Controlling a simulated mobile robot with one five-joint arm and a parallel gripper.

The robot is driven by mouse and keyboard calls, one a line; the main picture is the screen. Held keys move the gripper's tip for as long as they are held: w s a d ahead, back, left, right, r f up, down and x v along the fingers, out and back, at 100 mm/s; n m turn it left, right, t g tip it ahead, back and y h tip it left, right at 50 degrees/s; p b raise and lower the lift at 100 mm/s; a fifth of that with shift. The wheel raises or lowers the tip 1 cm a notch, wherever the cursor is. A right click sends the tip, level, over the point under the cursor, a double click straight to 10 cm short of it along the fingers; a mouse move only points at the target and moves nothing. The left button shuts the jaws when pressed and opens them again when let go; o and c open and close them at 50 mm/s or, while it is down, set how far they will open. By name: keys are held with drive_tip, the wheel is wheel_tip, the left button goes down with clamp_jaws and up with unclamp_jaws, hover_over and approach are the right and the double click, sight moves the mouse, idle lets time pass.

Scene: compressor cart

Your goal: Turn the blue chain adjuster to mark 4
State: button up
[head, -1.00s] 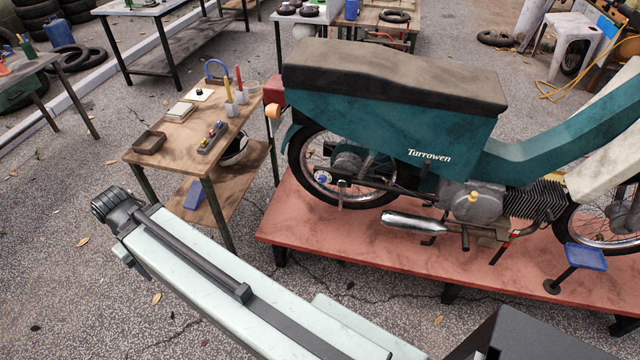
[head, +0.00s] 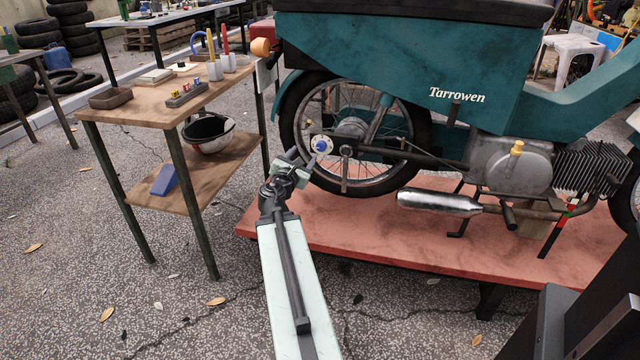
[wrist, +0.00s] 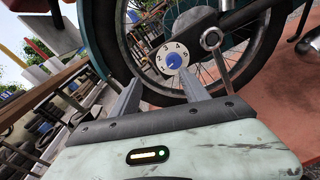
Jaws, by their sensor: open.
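The blue chain adjuster (head: 321,146) is a small blue knob on a white round dial at the rear wheel of the teal moped (head: 380,70). In the wrist view the blue adjuster (wrist: 174,61) sits on its white dial (wrist: 181,50), with numbers including 2, 3, 4 and 5 along the upper rim. I cannot tell which mark it points to. My gripper (head: 298,165) is just left of and below the dial in the head view. In the wrist view my gripper (wrist: 158,85) is open, its two fingers apart, with the dial beyond and between them. Nothing is between the fingers.
The moped stands on a low red platform (head: 330,230). Its spoked rear wheel and a round-ended metal part (wrist: 211,38) lie close right of the dial. A wooden workbench (head: 150,108) with small items stands left, a helmet (head: 208,134) on its lower shelf.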

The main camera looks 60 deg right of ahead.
sight(321, 148)
drive_tip(key=d+n, duration=0.1)
drive_tip(key=d, duration=0.2)
drive_tip(key=d+f+n+b, duration=0.1)
drive_tip(key=d, duration=0.2)
drive_tip(key=d+f+n, duration=0.1)
drive_tip(key=d, duration=0.3)
drive_tip(key=shift+f+t+h+b, duration=0.25)
drive_tip(key=shift+t+h+b, duration=0.05)
drive_tip(key=shift+t+b, duration=0.1)
clamp_jaws()
